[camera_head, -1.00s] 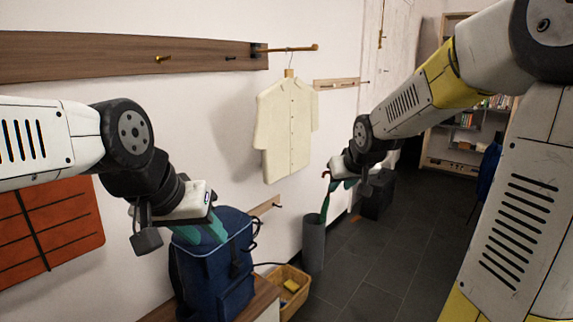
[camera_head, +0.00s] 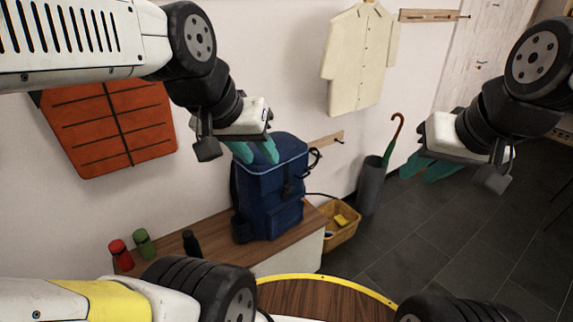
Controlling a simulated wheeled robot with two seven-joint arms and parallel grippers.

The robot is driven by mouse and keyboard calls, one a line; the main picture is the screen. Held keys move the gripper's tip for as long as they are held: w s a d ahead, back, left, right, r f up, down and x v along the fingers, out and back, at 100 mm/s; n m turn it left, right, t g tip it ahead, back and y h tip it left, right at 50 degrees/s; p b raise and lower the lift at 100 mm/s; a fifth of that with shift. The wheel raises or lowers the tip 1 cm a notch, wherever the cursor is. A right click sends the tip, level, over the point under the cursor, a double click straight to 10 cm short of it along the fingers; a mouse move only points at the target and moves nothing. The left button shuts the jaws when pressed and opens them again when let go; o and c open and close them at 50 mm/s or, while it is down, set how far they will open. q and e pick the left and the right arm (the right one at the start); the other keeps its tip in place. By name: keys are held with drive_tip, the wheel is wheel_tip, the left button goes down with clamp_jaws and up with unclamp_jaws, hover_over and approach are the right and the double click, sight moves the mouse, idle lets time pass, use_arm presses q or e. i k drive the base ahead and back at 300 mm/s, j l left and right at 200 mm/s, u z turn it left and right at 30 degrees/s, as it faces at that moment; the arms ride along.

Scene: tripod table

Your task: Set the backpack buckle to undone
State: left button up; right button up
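The blue backpack (camera_head: 270,198) stands upright on a wooden-topped bench (camera_head: 213,241) against the wall. Its front carries a dark strap and what looks like a buckle (camera_head: 288,187), too small to tell whether it is fastened. My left gripper (camera_head: 257,152), with teal fingers, is in front of the backpack's top left part and hides some of it. The fingers look a little apart and hold nothing visible; contact with the bag cannot be told. My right gripper (camera_head: 426,168) is over the floor to the right, well apart from the backpack, its teal fingers parted and empty.
A red bottle (camera_head: 121,254), a green bottle (camera_head: 144,244) and a dark bottle (camera_head: 192,243) stand on the bench. A yellow crate (camera_head: 341,228) and an umbrella stand (camera_head: 371,186) are at right. A round wooden table (camera_head: 325,298) is in front. A shirt (camera_head: 361,60) hangs above.

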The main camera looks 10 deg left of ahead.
sight(289, 187)
drive_tip(key=l+u, duration=0.35)
drive_tip(key=k+l+u, duration=0.2)
drive_tip(key=l+u, duration=0.15)
drive_tip(key=l, duration=0.15)
drive_tip(key=k+l+u, duration=0.15)
drive_tip(key=l+u, duration=0.15)
drive_tip(key=l, duration=0.15)
